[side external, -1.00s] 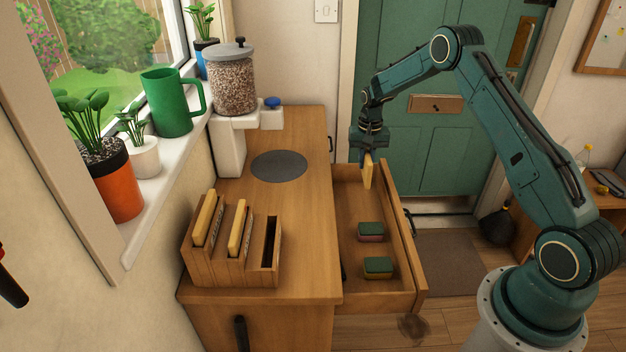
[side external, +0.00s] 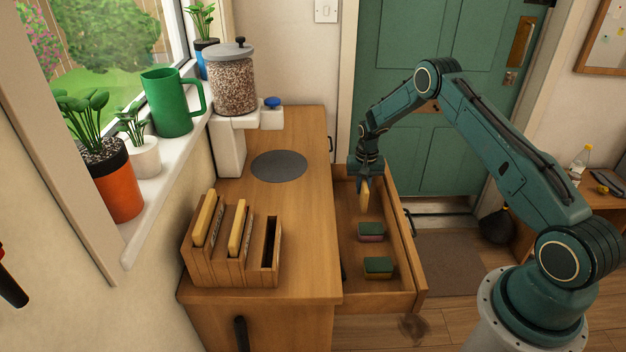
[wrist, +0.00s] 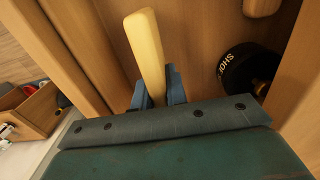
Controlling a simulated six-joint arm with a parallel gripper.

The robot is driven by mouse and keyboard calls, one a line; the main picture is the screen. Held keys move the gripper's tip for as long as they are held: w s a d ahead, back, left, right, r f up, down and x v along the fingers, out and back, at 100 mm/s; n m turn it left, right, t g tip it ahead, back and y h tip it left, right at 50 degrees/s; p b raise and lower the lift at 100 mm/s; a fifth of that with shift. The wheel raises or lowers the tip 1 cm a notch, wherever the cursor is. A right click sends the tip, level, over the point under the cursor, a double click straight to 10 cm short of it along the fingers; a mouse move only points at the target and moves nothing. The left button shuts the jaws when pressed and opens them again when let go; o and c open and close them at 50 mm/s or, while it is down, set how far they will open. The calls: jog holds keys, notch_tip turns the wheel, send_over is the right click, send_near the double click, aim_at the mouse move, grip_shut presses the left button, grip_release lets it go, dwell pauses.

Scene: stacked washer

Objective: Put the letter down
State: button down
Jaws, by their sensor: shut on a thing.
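The letter (side external: 364,195), a flat pale-yellow piece, is held upright in my gripper (side external: 366,178). In the wrist view the letter (wrist: 147,48) stands between the two blue fingers of my gripper (wrist: 157,88), which are shut on it. The letter is at the far end of the open drawer (side external: 405,262), inside its walls. I cannot tell whether its lower edge touches the drawer floor. A wooden rack (side external: 200,270) on the counter holds two similar yellow-edged pieces and has a dark slot at its right.
Two green-topped sponges (side external: 370,231) (side external: 378,266) lie nearer in the drawer. The wrist view shows a black round tin (wrist: 243,68) marked "SHO" beside the letter. A grey disc (side external: 279,165) lies on the counter, with clear wood around it.

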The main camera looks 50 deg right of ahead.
jog(key=shift+f, duration=0.9)
jog(key=shift+f, duration=0.1)
jog(key=c, duration=1.4)
grip_release()
notch_tip(320, 180, up, 12)
jog(key=shift+r, duration=0.15)
